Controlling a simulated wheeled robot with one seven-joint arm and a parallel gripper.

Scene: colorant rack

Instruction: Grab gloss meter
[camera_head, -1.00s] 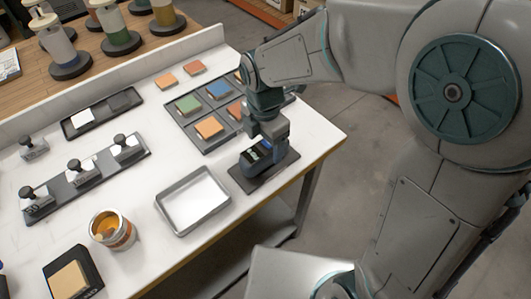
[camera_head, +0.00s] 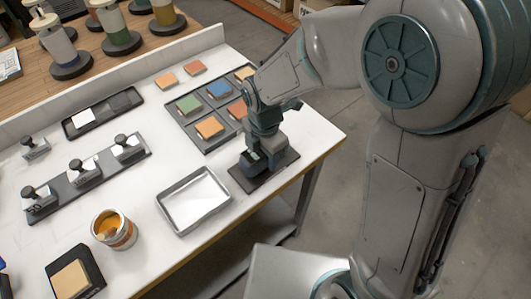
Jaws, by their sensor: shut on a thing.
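The gloss meter (camera_head: 250,164) is a small dark block-shaped device with a light patch on its near side. It stands on a dark flat pad (camera_head: 281,167) at the right front edge of the white table. My gripper (camera_head: 262,152) points down from above and is shut on the gloss meter. The gripper body and wrist hide most of the device. I cannot tell whether it is touching the pad or slightly raised.
An empty metal tray (camera_head: 189,225) lies left of the pad. A grey tray with coloured tiles (camera_head: 209,127) is behind. An open paint can (camera_head: 114,230) and a rack of stamp-like tools (camera_head: 88,175) stand further left. The white table (camera_head: 150,190) has clear patches between them.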

